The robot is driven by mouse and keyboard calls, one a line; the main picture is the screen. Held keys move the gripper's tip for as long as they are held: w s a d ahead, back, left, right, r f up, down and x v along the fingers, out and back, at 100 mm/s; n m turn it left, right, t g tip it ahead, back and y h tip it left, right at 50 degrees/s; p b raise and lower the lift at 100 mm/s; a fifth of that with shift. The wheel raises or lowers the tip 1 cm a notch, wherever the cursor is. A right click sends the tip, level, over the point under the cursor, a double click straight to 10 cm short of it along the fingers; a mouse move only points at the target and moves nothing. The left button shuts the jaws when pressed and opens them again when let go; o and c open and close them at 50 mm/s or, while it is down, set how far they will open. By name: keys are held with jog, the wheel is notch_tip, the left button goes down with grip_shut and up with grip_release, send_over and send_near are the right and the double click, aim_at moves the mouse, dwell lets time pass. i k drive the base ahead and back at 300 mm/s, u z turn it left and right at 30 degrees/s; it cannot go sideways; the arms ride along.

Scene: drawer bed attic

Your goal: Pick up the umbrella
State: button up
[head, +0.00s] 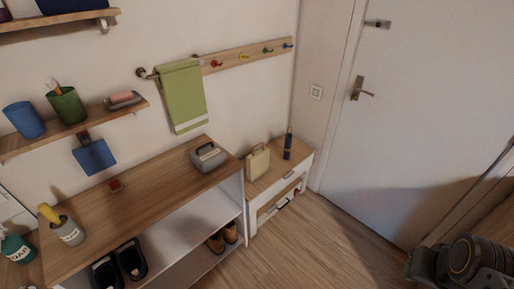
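A slim dark blue upright object (288,146), which looks like a folded umbrella with a thin loop at its top, stands on the low wooden-topped cabinet (270,176) in the corner by the door. It stands clear of the cream bag beside it. Only dark rounded parts of my arm show at the lower right, well apart from the umbrella. My gripper's fingers are not in view.
The cream bag (257,163) stands left of the umbrella. A shoe shelf (140,215) holds a grey box (209,157) on top. A green towel (184,97) hangs above. A white door (420,120) is at right. Floor (300,250) before the cabinet is clear.

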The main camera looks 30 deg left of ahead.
aim_at(288, 137)
jog(key=u, duration=0.8)
jog(key=k, duration=0.15)
jog(key=z, duration=0.4)
jog(key=i, duration=2.85)
jog(key=u, duration=2.85)
